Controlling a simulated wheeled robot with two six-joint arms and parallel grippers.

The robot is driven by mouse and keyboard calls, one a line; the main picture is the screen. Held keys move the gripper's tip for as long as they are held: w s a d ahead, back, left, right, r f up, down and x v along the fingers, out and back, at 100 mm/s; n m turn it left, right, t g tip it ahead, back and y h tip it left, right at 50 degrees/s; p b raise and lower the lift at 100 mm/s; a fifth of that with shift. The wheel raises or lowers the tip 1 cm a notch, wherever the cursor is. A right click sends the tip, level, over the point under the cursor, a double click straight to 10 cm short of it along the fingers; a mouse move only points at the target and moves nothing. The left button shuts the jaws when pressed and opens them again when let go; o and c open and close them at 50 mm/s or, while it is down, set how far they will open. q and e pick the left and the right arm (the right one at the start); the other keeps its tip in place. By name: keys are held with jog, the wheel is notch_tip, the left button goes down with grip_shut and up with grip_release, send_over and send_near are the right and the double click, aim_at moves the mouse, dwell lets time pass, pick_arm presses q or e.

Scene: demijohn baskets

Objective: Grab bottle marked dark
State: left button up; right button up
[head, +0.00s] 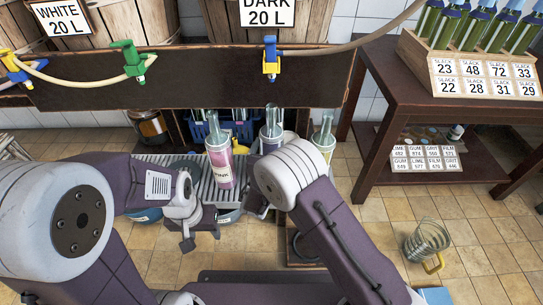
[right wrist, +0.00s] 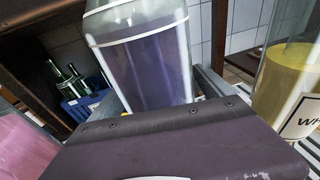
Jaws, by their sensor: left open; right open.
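The dark bottle (head: 270,140) stands upright between the pink and white bottles, its lower part hidden by my right arm. In the right wrist view the dark bottle (right wrist: 150,60) is a clear container of deep purple liquid just beyond my gripper's body. The pink bottle (head: 219,168) stands to its left and the white-marked bottle (head: 325,140), with yellowish liquid, to its right. My left gripper (head: 190,218) is open and empty, low and left of the pink bottle. My right gripper (head: 258,203) is open in front of the dark bottle; its fingertips are mostly hidden.
The bottles stand on a slatted metal rack (head: 180,165) below a dark beam with coloured taps. A blue basket (right wrist: 80,107) of bottles is behind. A dark side table (head: 385,85) stands right.

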grip_shut()
jog(key=shift+r, duration=0.1)
pick_arm(q)
jog(key=shift+r, duration=0.2)
pick_arm(e)
jog(key=shift+r, duration=0.15)
